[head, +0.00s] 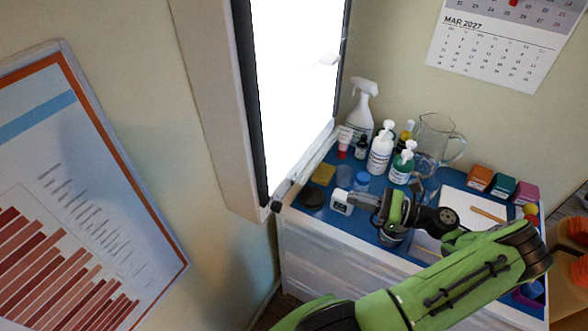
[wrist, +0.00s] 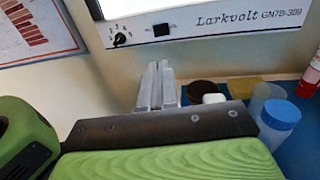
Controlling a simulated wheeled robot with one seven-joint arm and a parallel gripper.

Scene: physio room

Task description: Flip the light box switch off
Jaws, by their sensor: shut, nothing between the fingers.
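The light box (head: 295,90) hangs on the wall with its white screen brightly lit. In the wrist view, its lower panel (wrist: 185,22) carries a black rocker switch (wrist: 161,30), left of the Larkvolt lettering. A round dial (wrist: 122,40) sits left of the switch. I cannot tell which side of the rocker is pressed. My gripper (wrist: 157,85) is shut and empty, its grey fingers together below the switch in the picture and apart from it. In the head view my arm reaches over the table towards the box's lower corner; the switch is not visible there.
A blue-topped table (head: 300,208) below the box holds a dark round jar (wrist: 203,92), a blue-capped jar (wrist: 280,120), a spray bottle (head: 362,108), pump bottles (head: 381,150) and a glass jug (head: 436,140). A framed chart (head: 80,200) hangs at left.

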